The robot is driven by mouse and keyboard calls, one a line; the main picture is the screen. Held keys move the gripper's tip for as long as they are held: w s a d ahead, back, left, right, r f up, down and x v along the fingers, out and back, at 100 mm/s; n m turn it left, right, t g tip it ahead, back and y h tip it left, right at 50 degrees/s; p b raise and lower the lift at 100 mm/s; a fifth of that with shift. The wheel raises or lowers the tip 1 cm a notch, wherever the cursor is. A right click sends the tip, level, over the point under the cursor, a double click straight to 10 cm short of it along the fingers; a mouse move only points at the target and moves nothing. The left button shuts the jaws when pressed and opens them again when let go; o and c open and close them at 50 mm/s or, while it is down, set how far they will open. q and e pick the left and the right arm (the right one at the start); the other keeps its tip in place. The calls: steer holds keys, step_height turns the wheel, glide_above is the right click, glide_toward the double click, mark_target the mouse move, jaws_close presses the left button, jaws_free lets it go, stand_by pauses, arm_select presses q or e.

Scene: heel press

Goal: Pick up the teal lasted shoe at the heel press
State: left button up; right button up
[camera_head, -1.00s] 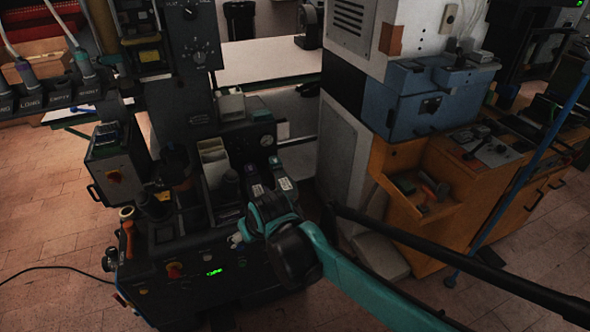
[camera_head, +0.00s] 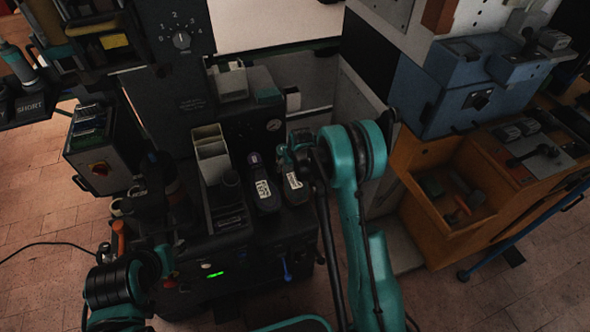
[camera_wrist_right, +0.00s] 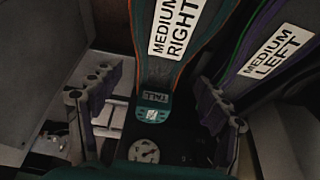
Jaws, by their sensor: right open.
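The teal lasted shoe (camera_head: 296,193) sits on the press at the right of a pair, a white label on its top. In the right wrist view the shoe (camera_wrist_right: 160,75) is dark with orange and green edges, reads MEDIUM RIGHT, and has a teal patch at its near end. My right gripper (camera_head: 297,151) is over its far end in the head view. In the wrist view its open fingers (camera_wrist_right: 155,112) stand either side of that end, with gaps visible.
A purple-edged shoe (camera_head: 263,185), labelled MEDIUM LEFT in the wrist view (camera_wrist_right: 265,60), stands close beside the teal one. Pale bins (camera_head: 211,152) are left of the shoes. An orange bench (camera_head: 425,185) with a blue box (camera_head: 450,90) is at the right.

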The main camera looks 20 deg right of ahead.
mark_target(289, 169)
steer(key=shift+b+x, duration=0.35)
steer(key=shift+x, duration=0.6)
steer(key=b+x, duration=0.2)
steer(key=x, duration=0.3)
steer(key=shift+w+a, duration=0.2)
steer(key=shift+r, duration=0.2)
steer(key=c, duration=1.5)
